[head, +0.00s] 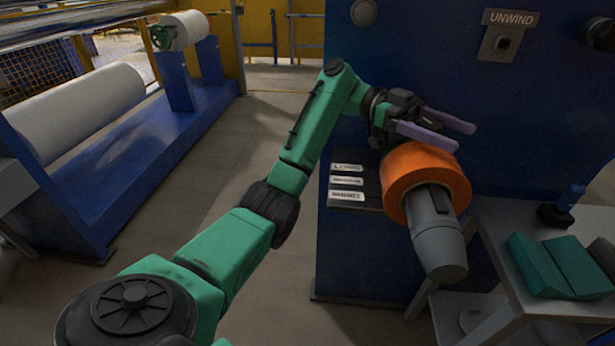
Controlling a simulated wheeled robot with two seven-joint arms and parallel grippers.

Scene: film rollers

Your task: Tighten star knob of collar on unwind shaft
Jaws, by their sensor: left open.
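My left gripper (463,136) is open with its two pale purple fingers pointing right, just above and behind an orange collar (415,172). I see nothing between the fingers. The orange collar sits around the grey unwind shaft (440,240), which sticks out from the blue machine wall towards me and tilts down in the picture. I cannot make out the star knob; it may be hidden behind the gripper or the collar. The UNWIND sign (511,19) is on the wall above right. My right gripper is not in view.
A rack with white labels (346,182) is left of the collar. White rollers (85,115) are at far left. The floor between is clear.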

